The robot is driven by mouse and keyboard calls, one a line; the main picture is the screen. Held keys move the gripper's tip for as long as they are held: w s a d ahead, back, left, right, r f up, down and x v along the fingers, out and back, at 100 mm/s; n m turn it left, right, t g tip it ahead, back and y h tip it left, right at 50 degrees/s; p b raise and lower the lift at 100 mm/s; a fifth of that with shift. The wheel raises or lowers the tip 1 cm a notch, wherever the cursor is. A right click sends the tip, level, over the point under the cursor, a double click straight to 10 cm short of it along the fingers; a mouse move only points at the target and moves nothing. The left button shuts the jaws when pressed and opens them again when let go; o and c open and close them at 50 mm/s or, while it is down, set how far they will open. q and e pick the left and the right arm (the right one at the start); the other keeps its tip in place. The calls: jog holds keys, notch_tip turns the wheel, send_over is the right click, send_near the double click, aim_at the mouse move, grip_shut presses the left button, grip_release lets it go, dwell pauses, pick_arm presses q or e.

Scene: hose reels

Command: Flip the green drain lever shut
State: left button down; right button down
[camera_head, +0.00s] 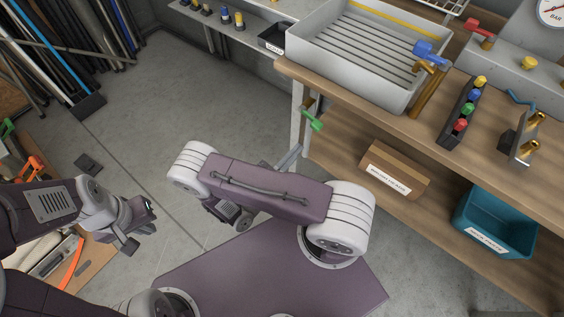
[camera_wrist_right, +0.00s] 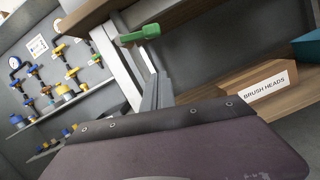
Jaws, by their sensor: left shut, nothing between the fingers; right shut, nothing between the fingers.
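The green drain lever (camera_head: 312,121) sticks out below the front edge of the wash bench, under the grey sink (camera_head: 350,50), beside the white bench leg. In the right wrist view the green lever (camera_wrist_right: 139,36) crosses near the top, ahead of the fingers. My right gripper (camera_head: 295,152) is shut and empty, a little below the lever in the head view and apart from it; its fingers also show in the right wrist view (camera_wrist_right: 158,82). My right forearm hides part of the floor. My left gripper (camera_head: 147,208) is shut and empty, far to the left above the floor.
A cardboard box (camera_head: 394,171) and a teal bin (camera_head: 495,222) stand on the lower shelf. Taps with blue and red handles are above the bench. The white bench leg (camera_head: 297,112) stands close to the lever. Open floor lies to the left.

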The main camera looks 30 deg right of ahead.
jog(key=v, duration=0.6)
jog(key=shift+a, duration=0.2)
jog(key=shift+s+d+r, duration=0.1)
jog(key=shift+d, duration=0.05)
